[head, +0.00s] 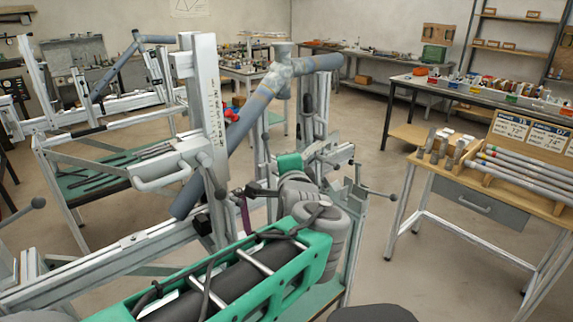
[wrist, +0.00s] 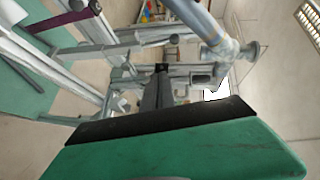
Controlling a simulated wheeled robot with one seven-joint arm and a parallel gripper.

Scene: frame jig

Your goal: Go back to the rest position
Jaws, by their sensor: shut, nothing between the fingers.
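My gripper (wrist: 161,70) is shut and empty. Its dark fingers point away from the green hand housing in the wrist view. In the head view, my green and grey arm reaches in from the bottom, and the gripper (head: 258,190) is small and partly hidden beside the jig. The frame jig (head: 207,110) is a stand of pale metal posts and rails. It holds a blue-grey tube frame (head: 238,132), which also shows in the wrist view (wrist: 198,18). The fingers appear apart from the tube.
A purple piece (wrist: 65,27) shows near the jig's rails in the wrist view. A wooden-topped bench (head: 440,168) with tubes and a sign board stands at the right. A second jig (head: 75,110) stands at the back left. Floor (head: 365,165) is clear between jig and bench.

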